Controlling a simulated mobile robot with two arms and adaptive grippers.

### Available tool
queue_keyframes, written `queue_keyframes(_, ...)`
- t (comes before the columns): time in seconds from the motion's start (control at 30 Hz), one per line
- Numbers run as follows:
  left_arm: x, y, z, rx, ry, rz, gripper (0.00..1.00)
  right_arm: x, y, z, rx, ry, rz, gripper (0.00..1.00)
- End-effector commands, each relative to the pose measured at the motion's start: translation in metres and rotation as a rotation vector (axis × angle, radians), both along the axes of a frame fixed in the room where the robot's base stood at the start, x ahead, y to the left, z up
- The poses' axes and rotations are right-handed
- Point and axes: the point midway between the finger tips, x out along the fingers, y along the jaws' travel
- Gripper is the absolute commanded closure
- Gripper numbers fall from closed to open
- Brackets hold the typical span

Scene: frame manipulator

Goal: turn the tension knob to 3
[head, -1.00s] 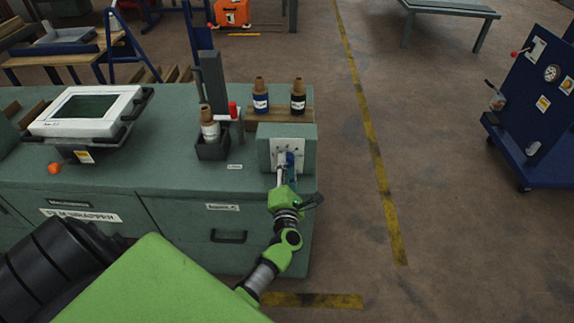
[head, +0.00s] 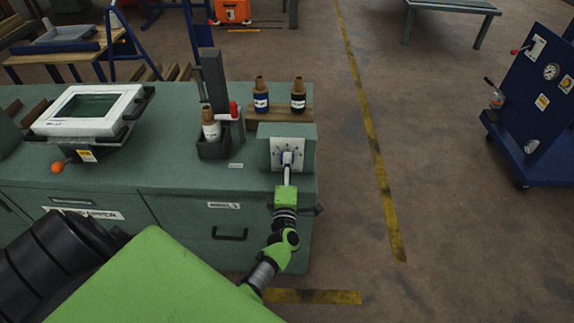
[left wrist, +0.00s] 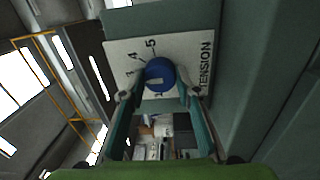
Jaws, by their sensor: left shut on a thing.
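The blue tension knob (left wrist: 161,73) sits on a white dial plate (left wrist: 120,51) marked with numbers and the word TENSION. A pale mark shows on the knob's face; I cannot tell exactly which number it points to. In the head view the plate (head: 301,149) is on the front of a green box (head: 308,133), and the knob is mostly hidden by my gripper. My left gripper (head: 287,160) is shut on the knob, with one finger on each side in the left wrist view (left wrist: 155,94). My right gripper is not in view.
The box stands at the right end of a green workbench (head: 170,112). Behind it are two bottles (head: 261,98) on a wooden block; another stands in a black holder (head: 213,150). A framed screen (head: 88,110) is at left. Floor to the right is open up to a blue cart (head: 535,110).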

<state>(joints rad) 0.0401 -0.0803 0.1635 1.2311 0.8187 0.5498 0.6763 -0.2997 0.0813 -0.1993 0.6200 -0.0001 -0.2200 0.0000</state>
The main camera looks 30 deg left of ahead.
Motion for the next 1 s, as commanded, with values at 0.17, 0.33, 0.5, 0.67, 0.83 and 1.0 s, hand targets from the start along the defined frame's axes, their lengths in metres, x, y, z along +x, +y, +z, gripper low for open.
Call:
queue_keyframes(0.17, 0.0, -0.001, -0.002, 0.004, 0.006, -0.002, 0.91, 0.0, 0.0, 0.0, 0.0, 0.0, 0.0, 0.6)
queue_keyframes(0.33, 0.0, -0.001, -0.002, 0.004, 0.006, -0.002, 0.91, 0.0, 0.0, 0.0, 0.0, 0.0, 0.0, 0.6)
queue_keyframes(0.5, 0.0, -0.001, -0.002, 0.003, 0.005, -0.002, 0.53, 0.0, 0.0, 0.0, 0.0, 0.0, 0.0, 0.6)
queue_keyframes(0.67, 0.0, 0.0, -0.001, 0.003, 0.004, -0.001, 0.53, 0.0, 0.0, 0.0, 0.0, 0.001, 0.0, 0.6)
queue_keyframes(0.83, -0.001, -0.001, -0.001, 0.003, 0.004, -0.001, 0.53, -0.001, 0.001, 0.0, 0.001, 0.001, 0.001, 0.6)
queue_keyframes(1.0, -0.018, -0.011, -0.003, 0.001, 0.006, -0.001, 0.53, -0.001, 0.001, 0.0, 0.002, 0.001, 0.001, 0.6)
